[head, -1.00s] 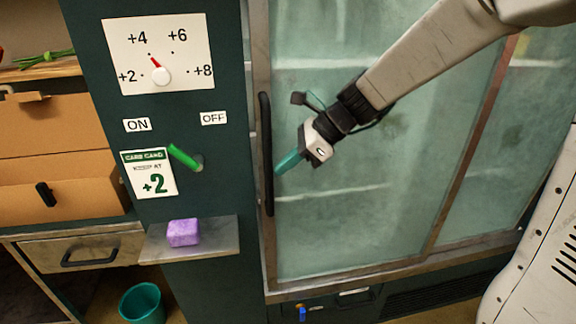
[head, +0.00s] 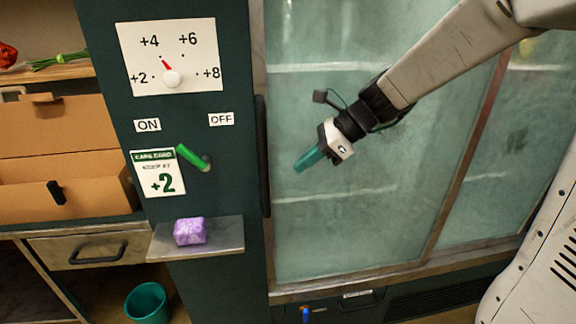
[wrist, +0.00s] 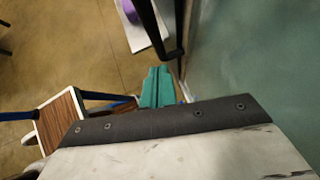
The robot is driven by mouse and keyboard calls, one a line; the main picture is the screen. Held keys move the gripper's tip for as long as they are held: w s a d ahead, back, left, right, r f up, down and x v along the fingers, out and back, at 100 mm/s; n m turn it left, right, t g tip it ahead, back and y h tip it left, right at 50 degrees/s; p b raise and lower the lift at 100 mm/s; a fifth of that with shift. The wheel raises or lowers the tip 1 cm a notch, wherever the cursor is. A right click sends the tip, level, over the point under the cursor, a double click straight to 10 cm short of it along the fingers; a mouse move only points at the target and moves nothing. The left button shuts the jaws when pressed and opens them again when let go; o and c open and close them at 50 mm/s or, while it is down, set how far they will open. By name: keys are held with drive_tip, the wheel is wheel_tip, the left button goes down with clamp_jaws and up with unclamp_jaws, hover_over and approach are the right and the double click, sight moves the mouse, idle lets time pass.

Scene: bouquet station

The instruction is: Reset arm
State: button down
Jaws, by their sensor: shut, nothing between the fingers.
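My gripper (head: 308,160) hangs in front of the frosted glass door (head: 340,225) of the cooler, to the right of the black vertical door handle (head: 262,155). Its teal fingers are shut with nothing between them. In the wrist view the shut fingers (wrist: 157,88) point away from the camera, with the black handle (wrist: 165,30) just beyond them and the glass (wrist: 250,50) on the right. My arm reaches in from the upper right.
A purple block (head: 190,231) sits on a small shelf (head: 225,236). A teal bin (head: 147,303) stands below.

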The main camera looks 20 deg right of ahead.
drive_tip(key=v, duration=0.8)
drive_tip(key=shift+d+r, duration=0.15)
drive_tip(key=shift+r, duration=0.05)
drive_tip(key=s+d+f+n+h, duration=0.1)
drive_tip(key=s+n+h, duration=0.3)
drive_tip(key=s+n, duration=0.6)
drive_tip(key=s+f+n+g+h, duration=0.1)
drive_tip(key=s+f+n+h, duration=0.2)
drive_tip(key=s+n, duration=0.8)
drive_tip(key=shift+s+d+n+h, duration=0.35)
drive_tip(key=shift+s+h, duration=0.45)
drive_tip(key=shift+s, duration=0.2)
